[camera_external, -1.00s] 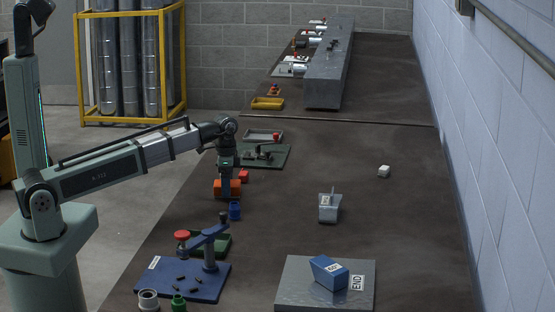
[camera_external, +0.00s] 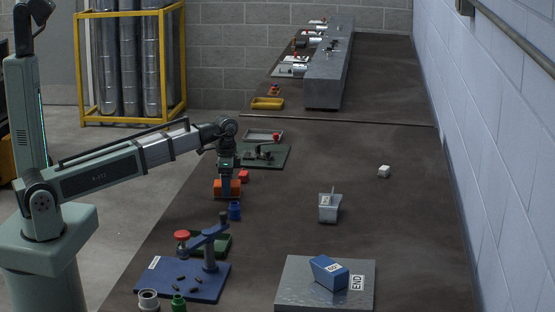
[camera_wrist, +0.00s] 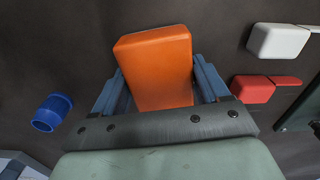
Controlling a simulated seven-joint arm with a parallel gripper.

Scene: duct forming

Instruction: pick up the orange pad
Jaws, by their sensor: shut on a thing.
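The orange pad (camera_wrist: 154,62) is a rounded block between the two blue-grey fingers of my gripper (camera_wrist: 160,88) in the wrist view. My gripper is shut on it, one finger at each side. In the external view the orange pad (camera_external: 234,187) is at the lower end of my gripper (camera_external: 227,186), at the left part of the dark bench. My gripper points down there and hides part of the pad. I cannot tell whether the pad touches the bench.
A blue clamp fixture (camera_external: 182,280) is nearer the camera. The bench between is clear.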

